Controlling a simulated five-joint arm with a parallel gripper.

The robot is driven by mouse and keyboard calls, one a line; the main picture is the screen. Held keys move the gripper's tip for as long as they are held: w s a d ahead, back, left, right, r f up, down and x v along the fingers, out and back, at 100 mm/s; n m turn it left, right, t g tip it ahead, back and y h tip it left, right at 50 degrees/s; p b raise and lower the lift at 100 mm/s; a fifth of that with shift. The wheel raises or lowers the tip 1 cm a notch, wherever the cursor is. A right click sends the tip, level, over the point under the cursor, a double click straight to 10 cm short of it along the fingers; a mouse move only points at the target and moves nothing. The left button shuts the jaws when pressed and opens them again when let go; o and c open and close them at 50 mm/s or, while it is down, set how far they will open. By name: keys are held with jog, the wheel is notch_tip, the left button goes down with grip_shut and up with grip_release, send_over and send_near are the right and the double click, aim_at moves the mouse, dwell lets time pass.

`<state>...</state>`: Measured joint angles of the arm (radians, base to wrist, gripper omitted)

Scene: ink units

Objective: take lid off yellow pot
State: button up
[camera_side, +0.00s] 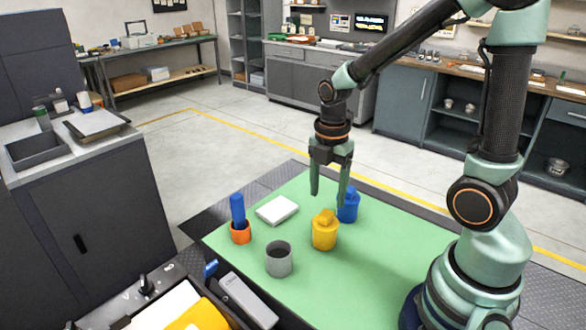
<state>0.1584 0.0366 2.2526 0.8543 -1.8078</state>
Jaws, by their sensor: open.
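The yellow pot (324,235) stands upright on the green mat (375,262). Its yellow lid (325,216), with a raised knob, sits on top of it. My gripper (328,198) points down above the mat, with its two fingers apart and nothing between them. The fingertips are higher in the picture than the lid and appear apart from it. How far they are from the lid in depth I cannot tell.
A blue pot (348,208) stands just behind the yellow pot, close to my right finger in the picture. A grey open cup (279,260), an orange cup (240,234) holding a blue piece (237,210), and a white block (277,210) are to the left. The mat's right front is clear.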

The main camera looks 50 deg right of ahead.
aim_at(326, 213)
jog(key=shift+s+a+f, duration=0.1)
jog(key=shift+a+f, duration=0.05)
jog(key=shift+f, duration=2.65)
grip_shut()
